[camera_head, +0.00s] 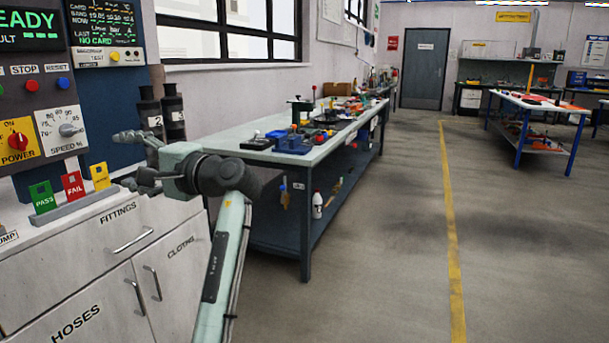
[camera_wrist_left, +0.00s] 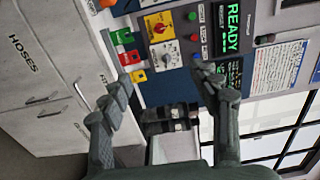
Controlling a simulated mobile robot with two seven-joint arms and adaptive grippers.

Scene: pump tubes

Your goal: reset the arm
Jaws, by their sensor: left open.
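My left arm reaches up from the bottom of the head view, and its left gripper (camera_head: 128,161) is open with nothing between its fingers. It hangs in front of the counter's right end, near the yellow card and the black cylinders. The wrist view is turned sideways; there the spread fingers of the left gripper (camera_wrist_left: 163,80) frame part of the control panel (camera_wrist_left: 172,40). The panel also shows at the left of the head view (camera_head: 28,100), with a green READY display (camera_head: 30,25). My right gripper is not in view.
Green PASS (camera_head: 42,196), red FAIL (camera_head: 73,185) and yellow (camera_head: 101,176) cards stand in a holder on the counter. Two black cylinders (camera_head: 173,112) stand behind the gripper. A cluttered workbench (camera_head: 225,153) stands to the right. The floor (camera_head: 400,240) beyond is clear.

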